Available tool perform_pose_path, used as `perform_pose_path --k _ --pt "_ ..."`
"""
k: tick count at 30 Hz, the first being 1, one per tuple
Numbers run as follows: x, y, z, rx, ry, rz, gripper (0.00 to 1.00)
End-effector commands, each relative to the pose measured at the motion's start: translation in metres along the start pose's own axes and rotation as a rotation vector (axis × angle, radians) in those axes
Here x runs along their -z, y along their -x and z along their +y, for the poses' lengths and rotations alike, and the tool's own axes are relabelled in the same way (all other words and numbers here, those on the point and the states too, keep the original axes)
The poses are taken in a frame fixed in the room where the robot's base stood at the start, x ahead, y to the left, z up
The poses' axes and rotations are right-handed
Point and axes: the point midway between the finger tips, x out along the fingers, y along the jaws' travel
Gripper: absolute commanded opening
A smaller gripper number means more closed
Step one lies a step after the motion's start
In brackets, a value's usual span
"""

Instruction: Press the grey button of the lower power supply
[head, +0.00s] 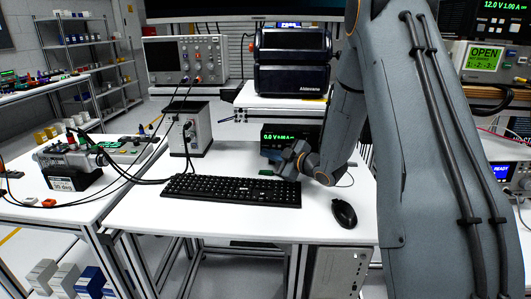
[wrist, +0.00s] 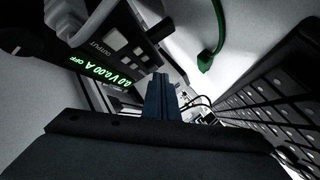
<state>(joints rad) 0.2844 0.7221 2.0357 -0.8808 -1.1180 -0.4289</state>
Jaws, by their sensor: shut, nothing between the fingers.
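A black power supply (head: 268,136) with a green readout sits under the small shelf at the back of the desk. My arm partly hides it. In the wrist view its front panel (wrist: 126,75) fills the upper left, tilted, reading 0.0 V 0.00 A OFF. A light grey square button (wrist: 116,40) shows beside the word OUTPUT, with another pale button (wrist: 138,51) near it. My gripper (wrist: 160,78) is shut and empty, close to the panel; the tips appear apart from the buttons. In the head view my gripper (head: 272,155) is just in front of the supply.
A black keyboard (head: 232,190) and mouse (head: 343,213) lie on the desk in front; keys also fill the wrist view's right (wrist: 270,105). A green cable (wrist: 211,45) hangs near the panel. A grey box (head: 190,130) stands left. A black case (head: 292,62) sits on the shelf above.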

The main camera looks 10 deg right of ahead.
Motion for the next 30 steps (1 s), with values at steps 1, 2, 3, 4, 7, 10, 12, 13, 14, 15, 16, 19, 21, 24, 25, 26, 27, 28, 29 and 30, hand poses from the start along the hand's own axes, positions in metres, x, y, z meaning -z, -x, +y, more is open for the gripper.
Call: perform_pose_path --k 1,2,3,4,7,10,12,13,14,15,16,19,21,24,25,26,27,28,29,30 --pt "-0.0013 -0.0013 0.0006 0.0 0.0 0.0 0.0" --pt "-0.0016 -0.0017 0.001 0.0 0.0 0.0 0.0" --pt "-0.0017 -0.002 0.0013 0.0 0.0 0.0 0.0" --pt "-0.0017 -0.0021 0.0015 0.0 0.0 0.0 0.0" --pt "-0.0015 -0.0019 0.0016 0.0 0.0 0.0 0.0" --pt "-0.0014 -0.002 0.0016 0.0 0.0 0.0 0.0" --pt "-0.0015 -0.0021 0.0018 0.0 0.0 0.0 0.0" --pt "-0.0016 -0.0022 0.0018 -0.001 0.0 0.0 0.0" --pt "-0.0017 -0.0023 0.0019 -0.001 0.0 0.0 0.0" --pt "-0.0018 -0.0025 0.0021 -0.001 0.0 0.0 0.0" --pt "-0.0019 -0.0028 0.0022 -0.001 0.0 0.0 0.0" --pt "-0.0023 -0.0033 0.0027 -0.001 0.0 0.0 0.0" --pt "-0.0022 -0.0031 0.0027 -0.001 0.0 0.0 0.0" --pt "-0.0015 -0.0022 0.002 -0.001 0.0 0.0 0.0" --pt "-0.001 -0.0015 0.0016 0.0 0.0 0.0 0.0" --pt "-0.0005 -0.0008 0.001 0.0 0.0 0.0 0.0" --pt "0.0004 0.0004 0.0003 0.0 -0.001 0.0 0.0" --pt "0.0011 0.0013 -0.0003 0.0 -0.001 0.0 0.0" --pt "0.0018 0.0022 -0.0009 0.0 -0.001 0.0 0.0" --pt "0.0027 0.0032 -0.0015 0.0 -0.001 0.0 0.0"
